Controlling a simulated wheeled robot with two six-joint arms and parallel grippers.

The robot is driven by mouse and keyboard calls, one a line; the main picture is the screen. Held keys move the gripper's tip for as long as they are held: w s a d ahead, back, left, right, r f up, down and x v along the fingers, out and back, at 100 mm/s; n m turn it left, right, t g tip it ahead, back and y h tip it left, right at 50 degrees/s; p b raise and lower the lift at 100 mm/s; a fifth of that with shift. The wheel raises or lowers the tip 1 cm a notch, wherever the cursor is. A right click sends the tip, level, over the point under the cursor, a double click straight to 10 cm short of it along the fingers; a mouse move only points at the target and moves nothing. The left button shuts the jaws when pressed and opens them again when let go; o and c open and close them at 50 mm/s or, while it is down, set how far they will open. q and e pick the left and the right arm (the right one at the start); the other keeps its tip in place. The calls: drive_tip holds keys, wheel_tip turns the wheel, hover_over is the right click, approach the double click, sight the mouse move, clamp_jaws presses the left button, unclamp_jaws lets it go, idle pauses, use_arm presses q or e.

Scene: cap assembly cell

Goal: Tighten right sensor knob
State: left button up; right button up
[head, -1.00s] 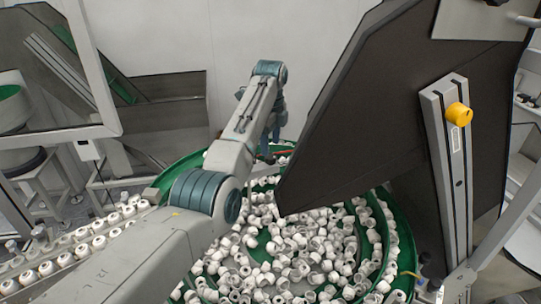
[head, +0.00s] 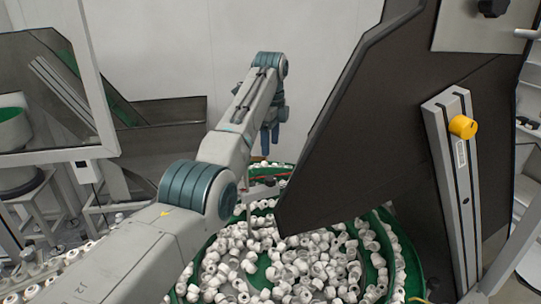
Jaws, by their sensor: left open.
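A yellow knob (head: 463,127) sits near the top of a grey upright rail (head: 459,180) at the right of the head view. My left arm comes in from the lower left and reaches over the green bowl. My left gripper (head: 270,142) points down at the arm's far end, with two blue fingers apart and nothing seen between them. It is well to the left of the yellow knob, with the dark panel between them. My right gripper is not in view.
A large dark panel (head: 385,130) stands right of my left arm. Below is a green bowl (head: 403,245) full of white caps (head: 300,262). A row of white caps lies at the lower left. A framed window (head: 45,90) stands at the left. A black knob (head: 492,7) is at the top right.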

sight(270, 178)
use_arm(q)
wheel_tip(270, 178, down, 10)
drive_tip(key=n+p, duration=0.5)
drive_tip(key=n, duration=1.2)
drive_tip(key=shift+f, duration=0.45)
drive_tip(key=shift+c, duration=0.4)
drive_tip(key=c, duration=0.9)
